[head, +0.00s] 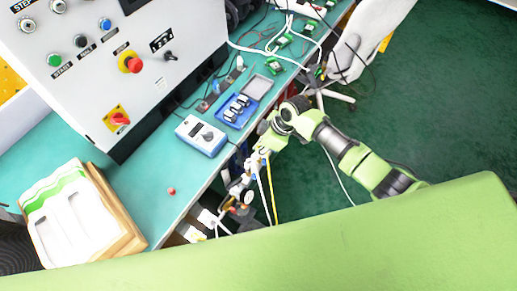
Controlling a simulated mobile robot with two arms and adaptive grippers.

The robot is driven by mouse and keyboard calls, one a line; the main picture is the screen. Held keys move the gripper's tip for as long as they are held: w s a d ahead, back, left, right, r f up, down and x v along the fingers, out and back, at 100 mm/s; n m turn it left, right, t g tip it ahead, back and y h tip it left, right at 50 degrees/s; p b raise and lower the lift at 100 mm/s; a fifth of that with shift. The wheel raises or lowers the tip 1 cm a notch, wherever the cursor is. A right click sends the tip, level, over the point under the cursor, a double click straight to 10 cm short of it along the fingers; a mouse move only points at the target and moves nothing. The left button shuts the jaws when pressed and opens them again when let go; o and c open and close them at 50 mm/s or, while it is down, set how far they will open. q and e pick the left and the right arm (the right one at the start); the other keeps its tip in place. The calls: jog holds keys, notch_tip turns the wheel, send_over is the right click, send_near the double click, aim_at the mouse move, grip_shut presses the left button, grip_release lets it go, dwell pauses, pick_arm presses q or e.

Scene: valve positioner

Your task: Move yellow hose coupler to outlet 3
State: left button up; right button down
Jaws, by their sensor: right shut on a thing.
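My right gripper (260,153) is at the front edge of the teal bench, its arm coming in from the right. It is shut on the yellow hose coupler, which is mostly hidden by the fingers. The yellow hose (271,193) hangs down from the gripper. A white hose (261,187) hangs just left of it. A small assembly of metal and white fittings (240,187) stands just below and left of the gripper. The outlet numbers are too small to read, so I cannot tell which is outlet 3. My left gripper is not in view.
A blue-and-white meter box (201,135) and a blue tray (236,111) of cylindrical parts lie on the bench (150,190) behind the gripper. A control cabinet (110,50) stands at the back left. Cables and green boards lie at the far end. The green floor (440,110) is open at right.

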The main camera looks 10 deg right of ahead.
jog(key=shift+r+p, duration=1)
jog(key=shift+r, duration=0.05)
dwell(0.9)
jog(key=shift+r+p, duration=2)
jog(key=shift+r, duration=0.05)
jog(key=shift+f, duration=0.1)
